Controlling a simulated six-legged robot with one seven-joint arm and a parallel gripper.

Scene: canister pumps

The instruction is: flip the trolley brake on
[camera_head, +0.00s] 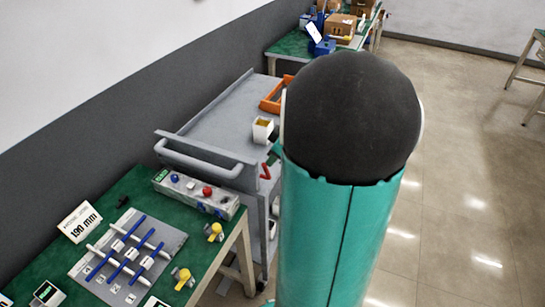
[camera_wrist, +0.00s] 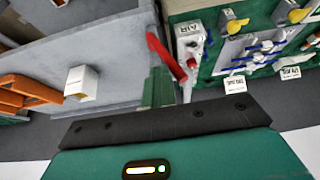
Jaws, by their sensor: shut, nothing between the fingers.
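The grey trolley (camera_head: 222,112) stands against the wall, its push handle at the near end. A red brake lever (camera_head: 265,171) sticks out at its near right corner. In the wrist view the red lever (camera_wrist: 166,55) slants from upper left to lower right, beside the trolley's grey edge (camera_wrist: 100,45). My gripper (camera_wrist: 160,72) shows there as green fingers closed together, with nothing seen between them. The fingertips are right by the lever; I cannot tell whether they touch it. In the head view my arm hides the trolley's right side and most of the gripper.
A white box (camera_head: 262,130) and an orange tray (camera_head: 275,95) sit on the trolley top. A green workbench (camera_head: 130,190) with a control box (camera_head: 195,192) and blue-handled parts stands close in front. Another bench (camera_head: 290,45) lies behind. Floor (camera_head: 460,150) to the right is clear.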

